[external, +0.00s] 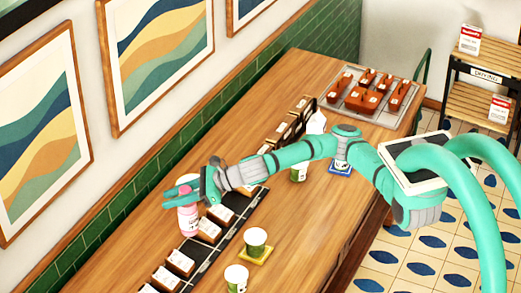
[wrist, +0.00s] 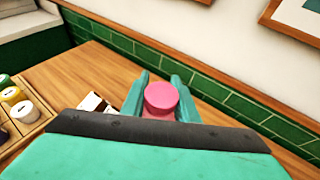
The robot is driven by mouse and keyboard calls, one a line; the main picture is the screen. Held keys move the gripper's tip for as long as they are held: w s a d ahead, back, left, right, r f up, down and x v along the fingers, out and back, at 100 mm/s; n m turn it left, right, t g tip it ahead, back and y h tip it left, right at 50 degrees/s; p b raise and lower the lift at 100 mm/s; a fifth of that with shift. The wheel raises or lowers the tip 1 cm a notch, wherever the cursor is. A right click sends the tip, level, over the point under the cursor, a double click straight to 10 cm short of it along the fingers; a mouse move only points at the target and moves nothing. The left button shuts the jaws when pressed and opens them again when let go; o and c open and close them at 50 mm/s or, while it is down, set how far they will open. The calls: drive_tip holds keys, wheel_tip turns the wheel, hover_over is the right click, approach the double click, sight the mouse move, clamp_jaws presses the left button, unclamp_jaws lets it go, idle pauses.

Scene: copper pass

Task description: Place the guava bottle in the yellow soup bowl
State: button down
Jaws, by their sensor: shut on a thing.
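My gripper (external: 180,192) is shut on a pink bottle with a pale label (external: 188,218), which I take to be the guava bottle. It hangs upright below the fingers, over the left side of the wooden counter. In the wrist view the bottle's round pink cap (wrist: 161,97) sits between the two teal fingers of my gripper (wrist: 160,82). The bottle's lower body is hidden there. I cannot make out a yellow soup bowl in either view. A rounded white thing shows partly behind my gripper in the external view, too hidden to name.
A dark strip with small boxes (external: 180,262) runs along the counter near the bottle. Green cups (external: 255,238) stand to its right, one on a yellow coaster (external: 264,252). A tray of brown items (external: 345,92) is at the far end. A wooden tray with jars (wrist: 40,125) lies left.

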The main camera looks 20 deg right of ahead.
drive_tip(key=w+d+r, duration=0.2)
drive_tip(key=w+r, duration=0.4)
drive_tip(key=w, duration=0.2)
drive_tip(key=w+d+f+n+g, duration=0.35)
drive_tip(key=w+d, duration=0.55)
drive_tip(key=d, duration=0.4)
drive_tip(key=w+a+f, duration=0.8)
drive_tip(key=w+f, duration=0.3)
drive_tip(key=f, duration=0.2)
drive_tip(key=shift+f, duration=0.4)
drive_tip(key=shift+a+f+m, duration=0.1)
drive_tip(key=shift+m, duration=0.15)
